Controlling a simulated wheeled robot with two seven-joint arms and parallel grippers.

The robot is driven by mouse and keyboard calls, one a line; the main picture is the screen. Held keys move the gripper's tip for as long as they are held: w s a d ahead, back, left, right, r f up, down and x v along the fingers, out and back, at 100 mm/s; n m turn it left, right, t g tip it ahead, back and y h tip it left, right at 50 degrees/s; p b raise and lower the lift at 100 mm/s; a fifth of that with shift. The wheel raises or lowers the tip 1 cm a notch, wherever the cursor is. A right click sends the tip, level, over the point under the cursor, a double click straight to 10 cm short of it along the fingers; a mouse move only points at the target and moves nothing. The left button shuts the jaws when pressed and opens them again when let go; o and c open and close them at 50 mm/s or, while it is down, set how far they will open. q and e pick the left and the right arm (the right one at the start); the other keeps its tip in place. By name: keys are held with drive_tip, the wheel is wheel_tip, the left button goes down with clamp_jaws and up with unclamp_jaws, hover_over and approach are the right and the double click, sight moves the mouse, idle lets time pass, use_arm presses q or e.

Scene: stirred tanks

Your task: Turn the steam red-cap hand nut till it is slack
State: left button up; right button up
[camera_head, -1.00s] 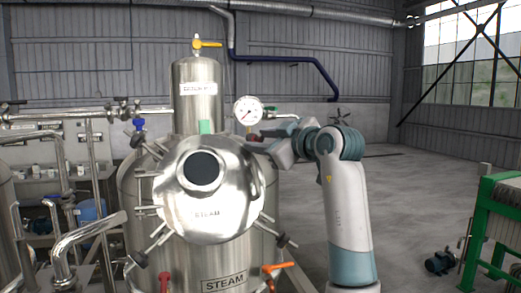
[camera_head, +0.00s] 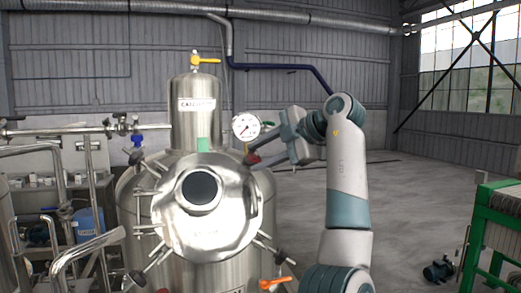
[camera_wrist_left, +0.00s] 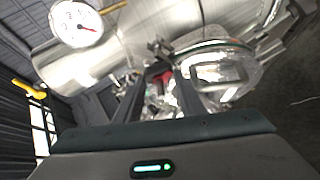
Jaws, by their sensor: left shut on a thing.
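The steel steam tank (camera_head: 132,215) stands left of centre in the head view, its round lid (camera_head: 215,228) ringed by hand nuts on bolts. My left gripper (camera_head: 252,161) reaches in from the right to the lid's upper right edge. Its jaws are shut on the red-cap hand nut, largely hidden in the head view. In the left wrist view a small red patch (camera_wrist_left: 166,76) shows between the dark fingers (camera_wrist_left: 157,95). Whether the nut is tight or slack cannot be seen. My right gripper is not in view.
A pressure gauge (camera_head: 246,127) sits close above the gripper. A blue-capped nut (camera_head: 137,140) is at the lid's upper left, and an orange handle (camera_head: 275,284) is below. Pipes (camera_head: 75,130) crowd the left. A green frame (camera_head: 485,235) stands right; open floor lies between.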

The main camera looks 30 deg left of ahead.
use_arm(q)
drive_tip(key=n+h+p, duration=0.1)
drive_tip(key=n+p, duration=0.1)
drive_tip(key=n, duration=0.1)
drive_tip(key=shift+a+r+h, duration=0.1)
drive_tip(key=shift+r+h, duration=0.1)
drive_tip(key=shift+h, duration=0.2)
drive_tip(key=shift+f+n, duration=0.1)
drive_tip(key=shift+n, duration=0.2)
drive_tip(key=o, duration=0.9)
drive_tip(key=shift+o, duration=0.7)
drive_tip(key=shift+w+a, duration=0.1)
drive_tip(key=shift+w, duration=0.05)
